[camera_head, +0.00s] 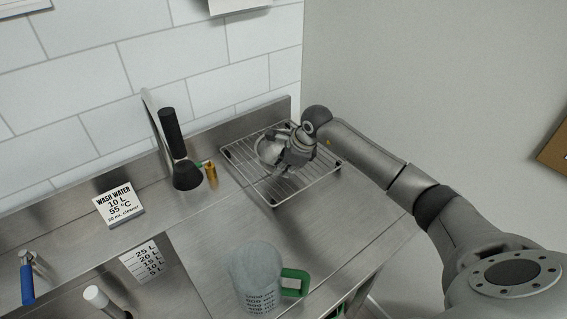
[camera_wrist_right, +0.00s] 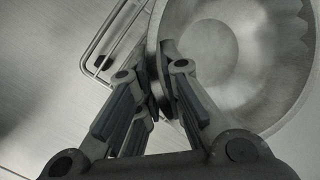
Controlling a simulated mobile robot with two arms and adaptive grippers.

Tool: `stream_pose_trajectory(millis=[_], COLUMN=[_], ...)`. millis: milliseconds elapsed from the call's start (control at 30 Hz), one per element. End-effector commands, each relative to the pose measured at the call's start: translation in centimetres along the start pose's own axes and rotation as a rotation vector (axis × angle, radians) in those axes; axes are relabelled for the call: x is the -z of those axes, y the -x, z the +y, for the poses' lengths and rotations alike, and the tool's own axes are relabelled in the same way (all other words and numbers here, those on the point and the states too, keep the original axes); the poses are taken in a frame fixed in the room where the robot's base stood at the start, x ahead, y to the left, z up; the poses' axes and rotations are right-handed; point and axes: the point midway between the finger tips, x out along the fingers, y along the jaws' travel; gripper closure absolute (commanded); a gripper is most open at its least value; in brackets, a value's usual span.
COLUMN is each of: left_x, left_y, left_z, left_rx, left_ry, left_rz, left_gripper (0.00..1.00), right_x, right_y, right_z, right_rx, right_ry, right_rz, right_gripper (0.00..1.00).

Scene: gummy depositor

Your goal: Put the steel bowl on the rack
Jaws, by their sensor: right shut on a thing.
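The steel bowl (camera_head: 268,152) is at the wire rack, partly hidden behind my right gripper (camera_head: 288,151) in the head view. In the right wrist view the bowl (camera_wrist_right: 225,50) fills the upper right, its inside facing the camera. My right gripper (camera_wrist_right: 165,88) is shut on the bowl's rim. The wire rack (camera_head: 277,198) stands on the steel counter at the back corner, and its wire edge shows in the right wrist view (camera_wrist_right: 97,42). The bowl is over the rack; I cannot tell whether it touches the wires. My left gripper is not in view.
A clear measuring jug (camera_head: 255,272) with a green handle stands at the front of the counter (camera_head: 210,235). A black-handled tool (camera_head: 175,145) and a small brass fitting (camera_head: 211,174) are left of the rack. A wash water sign (camera_head: 118,204) and a blue-handled valve (camera_head: 27,280) are further left.

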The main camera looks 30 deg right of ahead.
Motion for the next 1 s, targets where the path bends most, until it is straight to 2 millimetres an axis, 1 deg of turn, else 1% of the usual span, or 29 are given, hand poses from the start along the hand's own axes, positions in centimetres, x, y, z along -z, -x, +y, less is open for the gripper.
stream_pose_trajectory(millis=[33,333,367,400,500,533,867,900,967,1000], left_x=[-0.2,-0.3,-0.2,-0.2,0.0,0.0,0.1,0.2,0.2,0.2], left_y=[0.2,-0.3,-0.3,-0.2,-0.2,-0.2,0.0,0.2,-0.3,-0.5], left_z=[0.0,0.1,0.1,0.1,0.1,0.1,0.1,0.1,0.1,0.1], left_rx=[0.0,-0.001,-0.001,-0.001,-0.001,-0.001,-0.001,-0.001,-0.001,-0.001], left_ry=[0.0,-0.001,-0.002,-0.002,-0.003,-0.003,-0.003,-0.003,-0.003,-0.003], left_rz=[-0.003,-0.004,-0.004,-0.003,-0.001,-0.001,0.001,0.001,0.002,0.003], left_gripper=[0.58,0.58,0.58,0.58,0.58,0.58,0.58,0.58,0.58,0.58], right_x=[0.0,0.1,0.2,0.1,0.1,0.1,0.1,0.0,0.1,0.1], right_y=[-0.1,-0.4,-0.4,-0.3,-0.3,-0.3,-0.2,0.0,0.4,1.0], right_z=[0.0,0.1,0.1,0.1,0.1,0.1,0.1,0.0,-0.1,-0.1], right_rx=[0.0,0.002,0.0,0.0,0.0,0.0,0.0,0.0,0.003,0.004], right_ry=[0.0,0.001,0.0,0.0,0.0,0.0,0.0,0.0,0.0,0.001], right_rz=[-0.001,-0.001,0.0,0.0,0.0,0.0,0.0,0.0,-0.001,-0.001], right_gripper=[1.0,1.0,0.9,0.85,0.72,0.7,0.7,0.7,0.7,0.7])
